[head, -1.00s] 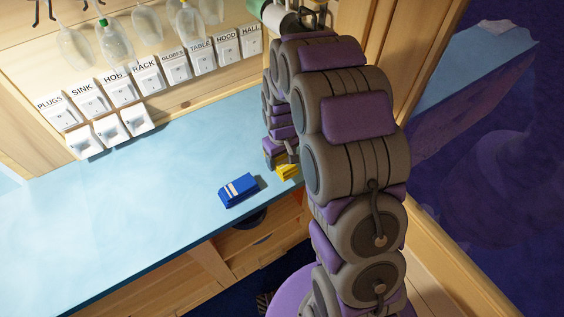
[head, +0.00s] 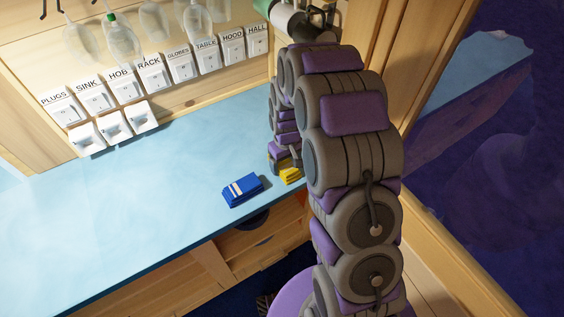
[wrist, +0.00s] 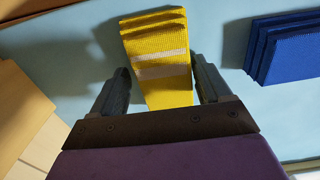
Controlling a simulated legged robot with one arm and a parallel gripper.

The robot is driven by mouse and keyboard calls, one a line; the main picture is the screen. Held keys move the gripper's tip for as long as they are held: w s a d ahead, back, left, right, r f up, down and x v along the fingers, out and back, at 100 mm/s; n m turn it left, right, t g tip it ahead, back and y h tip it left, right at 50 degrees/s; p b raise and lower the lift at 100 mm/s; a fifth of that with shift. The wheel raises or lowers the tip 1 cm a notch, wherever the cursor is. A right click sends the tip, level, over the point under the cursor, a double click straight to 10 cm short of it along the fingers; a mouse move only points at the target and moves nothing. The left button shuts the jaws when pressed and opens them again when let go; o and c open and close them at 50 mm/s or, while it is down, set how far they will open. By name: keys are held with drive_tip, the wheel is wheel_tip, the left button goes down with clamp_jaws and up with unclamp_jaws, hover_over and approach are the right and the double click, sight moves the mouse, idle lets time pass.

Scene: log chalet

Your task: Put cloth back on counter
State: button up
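A folded yellow cloth (wrist: 160,62) with a pale stripe sits between the two fingers of my gripper (wrist: 165,88) in the wrist view. In the head view the yellow cloth (head: 290,176) shows at the front edge of the light blue counter (head: 140,185), partly hidden by my arm. My gripper (head: 284,163) is low over the counter there. The left finger has a gap to the cloth's side and the right finger is close to it. Whether either finger touches the cloth is not clear.
A folded blue cloth (head: 242,189) with a white stripe lies on the counter left of the yellow one. Labelled switches (head: 150,75) line the back wall with glasses hanging above. The counter's left part is clear. A wooden post (head: 405,70) stands at the right.

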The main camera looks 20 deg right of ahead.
sight(291, 160)
drive_tip(key=shift+o, duration=1.2)
drive_tip(key=shift+d, duration=1.1)
drive_tip(key=shift+a, duration=0.8)
drive_tip(key=shift+a+r, duration=0.15)
drive_tip(key=shift+a, duration=0.05)
drive_tip(key=shift+r, duration=0.35)
drive_tip(key=r, duration=0.2)
drive_tip(key=d+r+p, duration=0.1)
drive_tip(key=r, duration=0.2)
drive_tip(key=shift+d+r, duration=0.4)
wheel_tip(291, 160, up, 5)
drive_tip(key=a+p, duration=0.1)
drive_tip(key=s+r+m+g, duration=0.1)
drive_tip(key=s+r, duration=0.5)
drive_tip(key=s, duration=0.4)
drive_tip(key=s+r+m, duration=0.1)
drive_tip(key=s+r, duration=0.5)
drive_tip(key=s, duration=0.3)
drive_tip(key=s+r+m, duration=0.1)
drive_tip(key=s, duration=1.4)
drive_tip(key=shift+d+r+m+g, duration=0.15)
drive_tip(key=shift+r+m+g, duration=0.15)
drive_tip(key=shift+g, duration=0.1)
